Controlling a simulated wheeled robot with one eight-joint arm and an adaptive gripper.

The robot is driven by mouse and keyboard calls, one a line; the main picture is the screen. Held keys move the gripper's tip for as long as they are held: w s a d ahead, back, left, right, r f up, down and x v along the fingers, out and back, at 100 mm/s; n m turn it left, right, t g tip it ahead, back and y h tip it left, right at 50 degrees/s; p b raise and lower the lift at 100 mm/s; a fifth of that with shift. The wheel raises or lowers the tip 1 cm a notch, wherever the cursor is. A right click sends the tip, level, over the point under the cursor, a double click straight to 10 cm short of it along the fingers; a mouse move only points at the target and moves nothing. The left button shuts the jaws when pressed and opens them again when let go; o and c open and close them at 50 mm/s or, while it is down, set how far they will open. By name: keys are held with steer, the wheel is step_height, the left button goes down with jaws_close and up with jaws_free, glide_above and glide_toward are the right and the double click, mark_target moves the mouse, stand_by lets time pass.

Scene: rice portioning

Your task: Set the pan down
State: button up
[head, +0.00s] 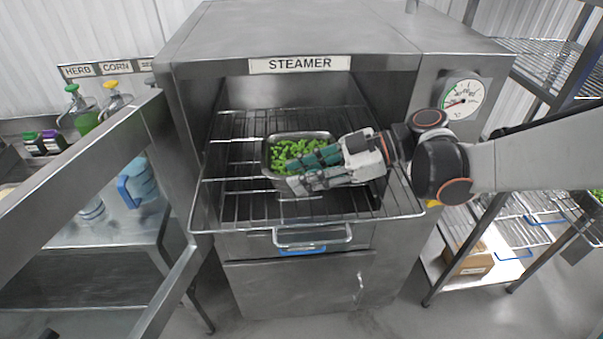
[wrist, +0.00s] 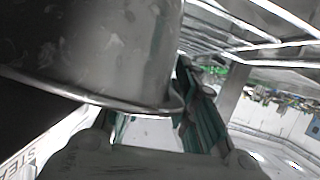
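A metal pan (head: 267,150) of green vegetables (head: 292,150) is at the middle of the wire rack (head: 237,190) that extends from the steamer. I cannot tell if its base touches the rack. My gripper (head: 298,172) reaches in from the right, with one finger over the pan's opening and the other along its front side. The fingers appear closed on the pan's rim. In the wrist view the pan's wall and rim (wrist: 90,55) fill the upper left, close against the teal finger pads (wrist: 150,125). The exact contact is partly hidden.
The steamer (head: 300,28) surrounds the rack at the back and sides. A gauge (head: 461,97) is on its right front. A metal frame (head: 90,165) stands at the left, near labelled bottles. Wire shelving (head: 555,60) is at the right. Bare rack lies around the pan.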

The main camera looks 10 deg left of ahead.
steer(key=p+v, duration=0.2)
steer(key=v, duration=0.9)
steer(key=s+d+f+m+t+h, duration=0.2)
steer(key=s+d+m+t+h, duration=0.2)
steer(key=s+d+m+h, duration=0.2)
steer(key=s+d+f+m+t+h, duration=0.2)
steer(key=s+d+m+t+h, duration=0.3)
steer(key=d+m, duration=0.5)
steer(key=shift+s+d+m+t+h, duration=0.25)
steer(key=shift+s+m+h, duration=0.65)
steer(key=shift+m, duration=1.8)
steer(key=shift+w+h, duration=0.3)
steer(key=shift+w, duration=0.05)
